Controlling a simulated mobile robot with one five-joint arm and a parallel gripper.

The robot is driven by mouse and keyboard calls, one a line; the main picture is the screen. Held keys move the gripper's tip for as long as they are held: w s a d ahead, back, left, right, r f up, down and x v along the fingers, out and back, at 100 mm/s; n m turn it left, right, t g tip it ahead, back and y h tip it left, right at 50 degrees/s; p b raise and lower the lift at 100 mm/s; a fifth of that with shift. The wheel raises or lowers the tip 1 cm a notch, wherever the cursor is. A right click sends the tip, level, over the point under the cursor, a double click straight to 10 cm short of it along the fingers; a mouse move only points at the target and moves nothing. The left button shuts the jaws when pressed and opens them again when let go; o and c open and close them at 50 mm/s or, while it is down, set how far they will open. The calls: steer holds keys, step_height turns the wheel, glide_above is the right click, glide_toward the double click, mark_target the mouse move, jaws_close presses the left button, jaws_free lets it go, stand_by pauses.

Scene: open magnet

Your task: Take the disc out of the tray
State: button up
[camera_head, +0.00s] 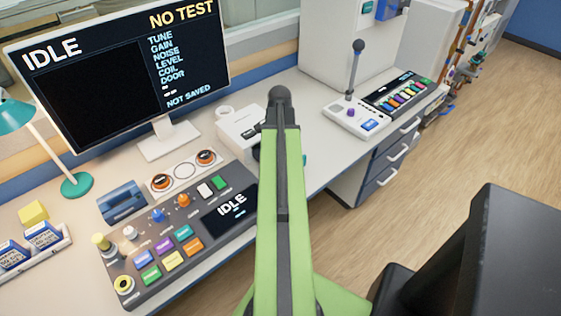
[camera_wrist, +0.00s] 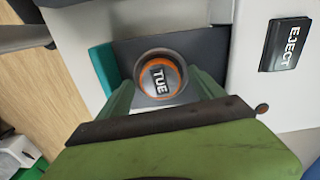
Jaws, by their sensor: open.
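In the wrist view, the disc (camera_wrist: 160,78) is round, with an orange ring and a "TUE" label. It lies in a dark grey tray (camera_wrist: 207,45) with a teal edge (camera_wrist: 103,65) at its left. My gripper (camera_wrist: 163,86) is open, with one green finger on each side of the disc's near part; I cannot tell whether they touch it. In the head view, my green arm hides the tray, the disc and my gripper; a bit of teal (camera_head: 304,160) shows beside the arm. The white machine (camera_head: 238,124) stands partly behind the arm.
A black EJECT button (camera_wrist: 289,44) is on the white casing right of the tray. In the head view, a white holder (camera_head: 183,170) carries two orange-ringed discs with an empty round place between them. A control panel (camera_head: 175,240) and a monitor (camera_head: 120,75) stand nearby.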

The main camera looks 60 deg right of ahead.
steer(key=c, duration=1.5)
steer(key=shift+r, duration=0.15)
step_height(320, 180, up, 4)
steer(key=p, duration=0.4)
steer(key=shift+r, duration=0.1)
steer(key=s+r+p, duration=0.2)
steer(key=s, duration=0.2)
steer(key=s+r+p, duration=0.2)
steer(key=s, duration=0.2)
steer(key=s+r+p, duration=0.2)
steer(key=s+p, duration=0.1)
steer(key=shift+s+a+r, duration=0.3)
steer(key=shift+s+a, duration=0.05)
steer(key=shift+s, duration=0.05)
